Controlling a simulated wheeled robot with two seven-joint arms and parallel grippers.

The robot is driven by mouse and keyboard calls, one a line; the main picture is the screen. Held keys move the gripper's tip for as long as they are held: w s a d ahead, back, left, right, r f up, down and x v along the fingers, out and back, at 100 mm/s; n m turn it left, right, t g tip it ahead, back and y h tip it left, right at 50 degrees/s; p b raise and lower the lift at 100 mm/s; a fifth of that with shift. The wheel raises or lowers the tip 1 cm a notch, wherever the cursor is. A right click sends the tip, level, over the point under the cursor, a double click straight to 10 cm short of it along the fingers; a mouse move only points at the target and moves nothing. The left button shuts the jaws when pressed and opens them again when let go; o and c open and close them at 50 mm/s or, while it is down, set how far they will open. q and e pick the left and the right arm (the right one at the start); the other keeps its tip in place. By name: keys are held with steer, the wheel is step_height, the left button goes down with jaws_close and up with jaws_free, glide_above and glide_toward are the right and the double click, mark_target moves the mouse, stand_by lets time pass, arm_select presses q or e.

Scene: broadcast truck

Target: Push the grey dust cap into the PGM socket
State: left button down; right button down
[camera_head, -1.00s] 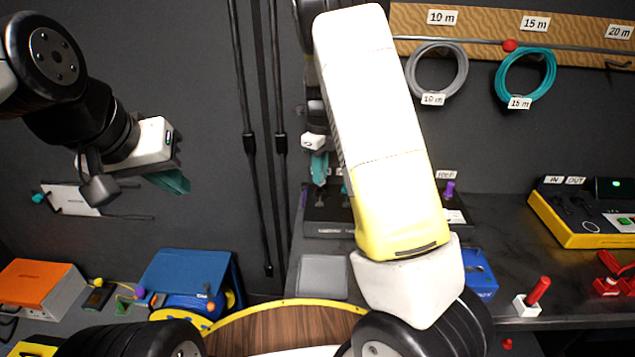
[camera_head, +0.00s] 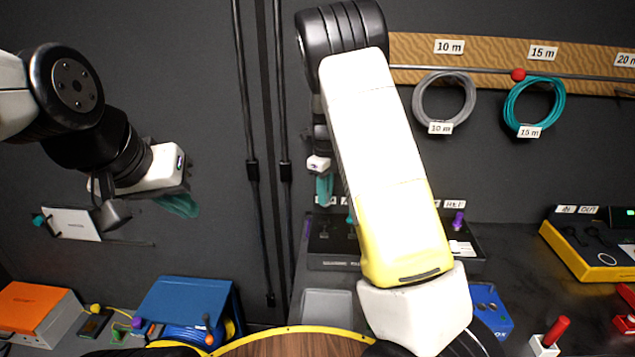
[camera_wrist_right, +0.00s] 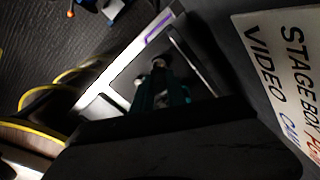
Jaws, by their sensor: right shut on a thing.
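My right gripper (camera_head: 324,188) points down over the rear of the dark socket box (camera_head: 340,263) on the counter. Its teal fingers also show in the right wrist view (camera_wrist_right: 162,92), close together. A small grey round piece (camera_wrist_right: 160,64), apparently the dust cap, shows at their tips; the fingers hide most of it. My right arm covers the middle of the box, and I cannot make out the PGM label or its socket. My left gripper (camera_head: 178,206) hangs at the left, away from the counter, its teal fingers seen from the side.
A purple plug (camera_head: 458,219) stands at the box's right end beside a REF label (camera_head: 455,204). A grey tray (camera_head: 326,308) lies in front. A blue box (camera_head: 490,308) and a yellow-edged case (camera_head: 590,250) are to the right. Black cables (camera_head: 284,170) hang on the wall left of the gripper.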

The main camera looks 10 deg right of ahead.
steer(key=shift+f, duration=1.75)
steer(key=shift+f, duration=1.1)
steer(key=c, duration=1.3)
jaws_free()
steer(key=shift+o, duration=0.2)
step_height(320, 180, up, 8)
steer(key=shift+s+f, duration=0.1)
steer(key=shift+f, duration=0.05)
